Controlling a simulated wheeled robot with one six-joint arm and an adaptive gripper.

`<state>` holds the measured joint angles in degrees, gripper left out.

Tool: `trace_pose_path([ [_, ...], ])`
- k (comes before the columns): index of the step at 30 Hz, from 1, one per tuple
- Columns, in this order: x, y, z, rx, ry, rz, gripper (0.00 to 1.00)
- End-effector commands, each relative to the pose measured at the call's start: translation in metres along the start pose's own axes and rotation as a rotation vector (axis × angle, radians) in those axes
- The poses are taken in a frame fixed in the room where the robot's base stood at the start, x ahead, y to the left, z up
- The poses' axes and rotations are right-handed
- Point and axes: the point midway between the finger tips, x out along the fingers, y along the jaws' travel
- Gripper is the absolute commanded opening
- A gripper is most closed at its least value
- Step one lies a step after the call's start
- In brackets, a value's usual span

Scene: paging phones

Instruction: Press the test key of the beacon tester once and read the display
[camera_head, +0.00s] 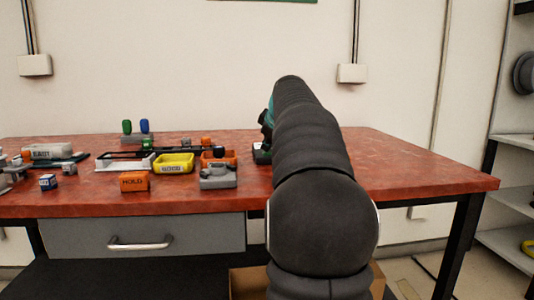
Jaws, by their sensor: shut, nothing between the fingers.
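My dark arm reaches forward over the right half of the red table (420,175) and covers much of it. Its far end, with a bit of teal and a small dark part, shows just left of the arm above the table. The gripper's fingers are hidden behind the arm. A small dark and green device (262,154) stands below that far end, partly covered by the arm. I cannot tell whether it is the beacon tester. No display or test key can be read.
A yellow tray (174,166), an orange tray (230,155) and an orange HOLD block (135,182) stand left of the arm. Green and blue upright pieces (137,128) stand behind. A white-labelled holder (48,152) is far left. The table's right part is clear.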

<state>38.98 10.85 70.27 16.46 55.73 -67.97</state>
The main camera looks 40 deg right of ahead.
Motion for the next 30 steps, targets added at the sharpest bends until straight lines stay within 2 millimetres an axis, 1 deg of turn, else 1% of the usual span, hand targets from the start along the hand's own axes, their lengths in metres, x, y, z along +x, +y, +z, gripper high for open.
trace_pose_path([
  [13, 0.001, -0.001, 0.001, 0.000, -0.001, -0.001, 0.00],
  [24, -0.011, 0.008, -0.008, 0.000, -0.001, -0.002, 0.00],
  [30, -0.011, 0.008, -0.008, 0.000, -0.001, -0.001, 0.00],
])
